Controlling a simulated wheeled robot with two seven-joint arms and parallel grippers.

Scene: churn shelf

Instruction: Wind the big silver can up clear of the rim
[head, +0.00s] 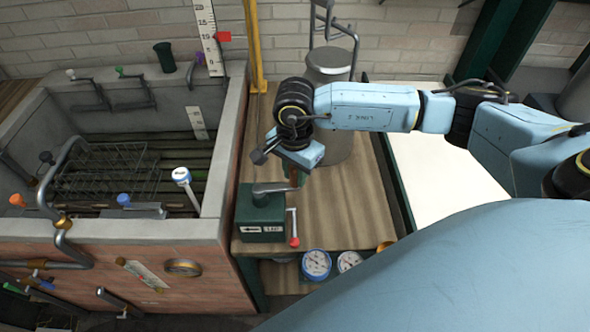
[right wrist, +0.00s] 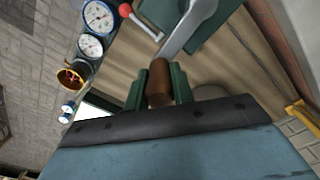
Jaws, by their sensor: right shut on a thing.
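The big silver can (head: 330,66) stands upright on the wooden bench behind my right arm, which hides its middle. A grey metal frame or handle (head: 355,42) rises at its top; I cannot tell how it is attached. A green winch box (head: 262,222) sits at the bench's near left, with a grey crank arm (head: 272,188) on top. My right gripper (head: 296,172) is over the crank's outer end. In the right wrist view its green fingers (right wrist: 160,90) are shut around the brown wooden crank grip (right wrist: 160,76). My left gripper is not in view.
The brick tank (head: 200,235) with its concrete rim and wire racks (head: 110,175) lies left. A red-knobbed lever (head: 294,240) is on the winch's right side. Dial gauges (head: 316,264) stand near the bench front. A yellow post (head: 255,50) and scale with red flag (head: 222,37) stand behind.

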